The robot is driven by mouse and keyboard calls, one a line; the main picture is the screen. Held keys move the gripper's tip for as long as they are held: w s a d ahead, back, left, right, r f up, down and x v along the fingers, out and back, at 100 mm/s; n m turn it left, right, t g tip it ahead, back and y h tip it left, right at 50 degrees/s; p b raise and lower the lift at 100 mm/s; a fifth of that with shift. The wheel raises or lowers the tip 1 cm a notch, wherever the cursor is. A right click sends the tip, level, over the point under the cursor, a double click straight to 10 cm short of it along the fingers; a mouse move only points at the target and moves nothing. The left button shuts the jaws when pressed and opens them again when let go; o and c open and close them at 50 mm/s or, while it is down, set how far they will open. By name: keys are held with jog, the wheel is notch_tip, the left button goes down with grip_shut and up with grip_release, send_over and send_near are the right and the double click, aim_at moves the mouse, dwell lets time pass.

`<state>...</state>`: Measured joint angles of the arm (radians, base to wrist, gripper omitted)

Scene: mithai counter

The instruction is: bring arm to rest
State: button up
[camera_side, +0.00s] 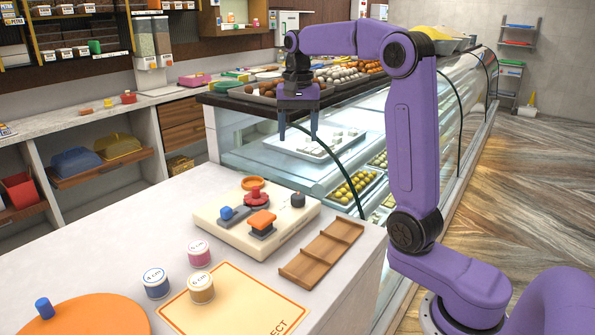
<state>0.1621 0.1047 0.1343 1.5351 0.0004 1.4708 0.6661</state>
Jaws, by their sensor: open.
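My gripper (298,134) hangs at the end of my purple arm, pointing down. Its two fingers are apart with nothing between them. It is raised above the far right part of the white counter (120,238), in front of the glass display case. In the picture it is above and behind the cream board (214,219), clear of the things on it.
The board carries a red piece (257,198), an orange piece (262,221) and several others. A wooden rack (322,253), labelled jars (155,283), a yellow mat (240,303) and an orange disc (95,318) lie nearby. The glass case (350,150) stands behind.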

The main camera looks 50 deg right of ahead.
jog(key=s+a+f+n, duration=0.3)
jog(key=s+a+n, duration=0.15)
jog(key=a, duration=0.25)
jog(key=s+a+f+n, duration=0.3)
jog(key=s+a+n, duration=0.1)
jog(key=a+n, duration=0.25)
jog(key=s+a+f+n, duration=0.1)
jog(key=s+f+n, duration=0.1)
jog(key=s+n, duration=0.2)
jog(key=s+a+f+n, duration=0.1)
jog(key=s+f+n, duration=0.2)
jog(key=s, duration=0.7)
jog(key=s+f+n, duration=0.2)
jog(key=s+n, duration=0.3)
jog(key=s, duration=0.1)
jog(key=shift+s+a+f, duration=0.3)
jog(key=shift+s+a, duration=0.1)
